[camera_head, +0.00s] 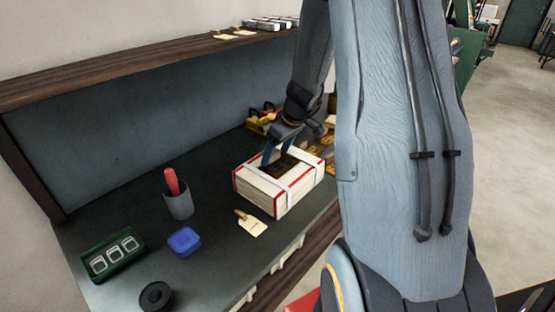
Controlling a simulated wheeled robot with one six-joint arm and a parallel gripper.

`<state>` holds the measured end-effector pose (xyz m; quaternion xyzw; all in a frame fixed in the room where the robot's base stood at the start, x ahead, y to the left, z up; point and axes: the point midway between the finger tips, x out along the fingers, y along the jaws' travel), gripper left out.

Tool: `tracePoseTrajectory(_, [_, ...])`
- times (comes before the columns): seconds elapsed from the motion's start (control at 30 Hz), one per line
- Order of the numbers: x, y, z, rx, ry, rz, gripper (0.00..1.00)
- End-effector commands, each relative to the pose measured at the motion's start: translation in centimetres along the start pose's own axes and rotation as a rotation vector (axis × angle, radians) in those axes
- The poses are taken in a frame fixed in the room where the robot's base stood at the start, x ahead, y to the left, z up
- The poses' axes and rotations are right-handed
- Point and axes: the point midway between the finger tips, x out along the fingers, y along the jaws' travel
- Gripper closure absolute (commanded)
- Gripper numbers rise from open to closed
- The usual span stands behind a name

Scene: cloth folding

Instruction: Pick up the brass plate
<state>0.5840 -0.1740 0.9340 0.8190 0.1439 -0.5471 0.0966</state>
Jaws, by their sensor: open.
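My gripper (277,153) points down over the opening of a white box with red edges (285,207). Its two blue fingers are apart, with no object visible between them. The fingertips are at the box's dark top opening; I cannot tell whether they reach inside. No brass plate can be made out for certain. Several flat yellow-brown pieces (315,152) lie just behind and right of the box, partly hidden by my arm, and might be brass. The inside of the box is too dark to read.
On the dark bench stand a grey cup with a red-handled item (178,204), a blue container (184,242), a green tray (112,254) and a black ring (156,296). A cream tag (252,228) lies before the box. Yellow items (260,119) sit behind. A wooden shelf (150,62) runs above.

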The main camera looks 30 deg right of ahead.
Motion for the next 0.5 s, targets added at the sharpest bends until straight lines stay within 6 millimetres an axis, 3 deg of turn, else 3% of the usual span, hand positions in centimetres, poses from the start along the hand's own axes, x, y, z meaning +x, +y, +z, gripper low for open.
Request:
tracePoseTrajectory(0.17, [0.02,-0.02,-0.01,0.0,0.0,0.0,0.31])
tracePoseTrajectory(0.5, [-0.03,0.0,-0.04,0.0,0.001,0.0,0.84])
